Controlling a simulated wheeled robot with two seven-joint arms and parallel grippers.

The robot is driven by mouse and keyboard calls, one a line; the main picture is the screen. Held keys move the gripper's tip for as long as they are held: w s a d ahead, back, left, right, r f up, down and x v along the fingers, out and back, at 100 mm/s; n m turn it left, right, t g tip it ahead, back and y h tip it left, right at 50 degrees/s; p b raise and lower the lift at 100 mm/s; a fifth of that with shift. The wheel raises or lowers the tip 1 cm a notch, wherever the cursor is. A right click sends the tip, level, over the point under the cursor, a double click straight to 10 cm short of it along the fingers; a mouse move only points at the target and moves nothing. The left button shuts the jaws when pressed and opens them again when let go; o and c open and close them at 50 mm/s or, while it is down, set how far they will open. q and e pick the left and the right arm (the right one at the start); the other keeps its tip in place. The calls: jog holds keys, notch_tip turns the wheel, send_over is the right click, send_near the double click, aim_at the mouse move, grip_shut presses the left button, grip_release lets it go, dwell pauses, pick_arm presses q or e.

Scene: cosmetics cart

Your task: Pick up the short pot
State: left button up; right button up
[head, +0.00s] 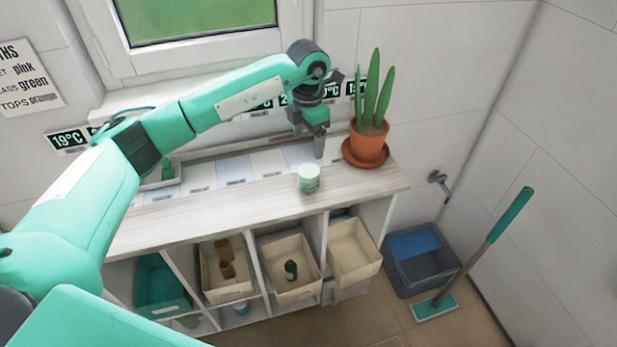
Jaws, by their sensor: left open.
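The short pot (308,178) is a small pale green round container standing upright on the wooden counter top (240,199), near its front edge and right of the middle. My left gripper (319,150) points down just behind and above the pot, with its fingers apart from it. The gripper is open and I see nothing held in it. My right gripper is not in the view.
A terracotta pot with a tall green plant (367,146) stands close to the right of my left gripper. Below the counter are open bins (352,251) with small items in some. A blue-grey bucket (419,258) and a mop (486,243) stand on the floor at the right. The counter left of the pot is mostly clear.

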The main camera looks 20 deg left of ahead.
aim_at(308, 170)
pick_arm(q)
notch_tip(308, 170, down, 8)
jog(key=shift+p, duration=1)
jog(key=shift+f+p, duration=0.45)
jog(key=shift+f, duration=0.05)
notch_tip(308, 170, down, 4)
jog(key=shift+r+p, duration=0.25)
jog(key=shift+p, duration=0.6)
jog(key=shift+w+f, duration=0.1)
jog(key=shift+f, duration=0.35)
jog(key=shift+c, duration=0.2)
jog(key=c, duration=1)
